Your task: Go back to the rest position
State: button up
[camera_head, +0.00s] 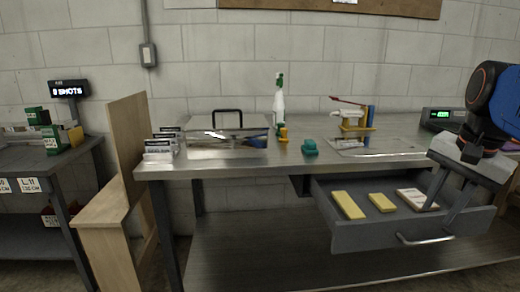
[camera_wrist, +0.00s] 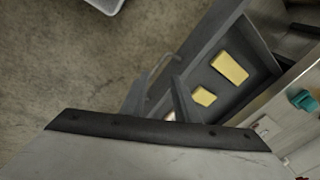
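My gripper (camera_head: 437,215) is at the right of the head view, pointing down over the right end of the open drawer (camera_head: 345,238). Its two fingers stand apart with nothing seen held between them. In the wrist view the gripper (camera_wrist: 158,105) shows its fingers apart beside the drawer's front and handle. A white box (camera_head: 415,200) lies in the drawer close to the fingers, partly hidden in the wrist view. A small yellow block (camera_head: 382,203) and a longer yellow block (camera_head: 348,205) lie to its left in the drawer.
The drawer is pulled out below the metal workbench (camera_head: 220,168), its handle (camera_head: 425,240) at the front. On the bench stand a spray bottle (camera_head: 279,105), a teal object (camera_head: 309,147) and a green-lit display (camera_head: 443,115). A wooden panel (camera_head: 127,140) stands at left.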

jog(key=s+a+f+n+t, duration=0.1)
jog(key=s+a+f+n, duration=0.1)
jog(key=a+f+n, duration=0.4)
jog(key=s+a+f+n+t, duration=0.1)
jog(key=s+a+f+n, duration=0.2)
jog(key=f, duration=0.9)
jog(key=a+n, duration=0.3)
jog(key=shift+s+f, duration=0.25)
